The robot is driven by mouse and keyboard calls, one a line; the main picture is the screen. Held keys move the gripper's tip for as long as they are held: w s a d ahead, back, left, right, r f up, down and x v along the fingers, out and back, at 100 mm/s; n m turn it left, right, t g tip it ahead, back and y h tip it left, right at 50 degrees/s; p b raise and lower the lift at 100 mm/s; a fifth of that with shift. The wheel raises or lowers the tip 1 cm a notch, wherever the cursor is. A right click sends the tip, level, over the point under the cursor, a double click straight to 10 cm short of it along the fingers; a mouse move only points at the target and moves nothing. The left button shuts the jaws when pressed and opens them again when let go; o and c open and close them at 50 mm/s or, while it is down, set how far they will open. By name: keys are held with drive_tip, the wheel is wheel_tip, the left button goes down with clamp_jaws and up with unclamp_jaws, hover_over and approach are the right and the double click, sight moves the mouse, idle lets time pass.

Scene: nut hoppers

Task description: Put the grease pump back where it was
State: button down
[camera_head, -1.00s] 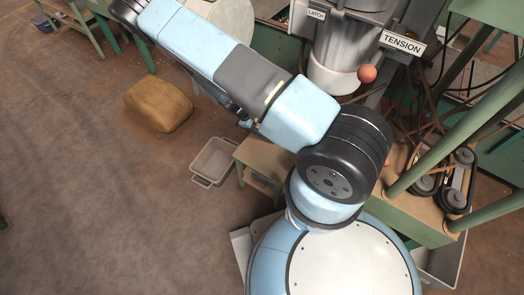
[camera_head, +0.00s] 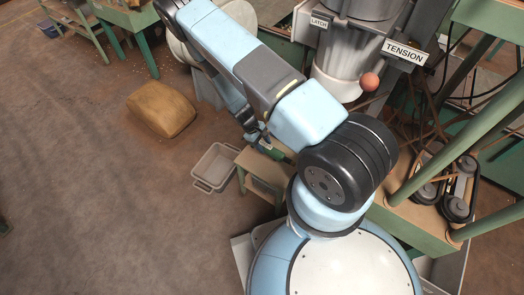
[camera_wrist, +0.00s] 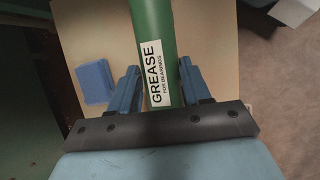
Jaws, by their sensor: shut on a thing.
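The grease pump (camera_wrist: 155,50) is a green cylinder with a white label reading "GREASE FOR BEARINGS". It lies between the two blue fingers of my gripper (camera_wrist: 158,88), which is shut on it. The wrist view shows the pump over a tan wooden top; I cannot tell whether it touches that top. In the head view, a bit of the green pump (camera_head: 270,149) shows by my gripper (camera_head: 256,139), over the small wooden stand (camera_head: 249,160). The pump's far end is cut off by the wrist frame.
A blue block (camera_wrist: 95,82) lies on the tan top, left of the pump. A grey bin (camera_head: 213,168) stands on the floor beside the stand. A brown sack (camera_head: 162,108) lies farther left. A machine labelled TENSION and LATCH (camera_head: 349,50) stands behind, with green legs at right.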

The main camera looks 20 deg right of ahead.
drive_tip(key=shift+f, duration=2.25)
drive_tip(key=c, duration=0.5)
unclamp_jaws()
drive_tip(key=shift+r, duration=0.1)
drive_tip(key=v, duration=1.2)
drive_tip(key=shift+s, duration=0.1)
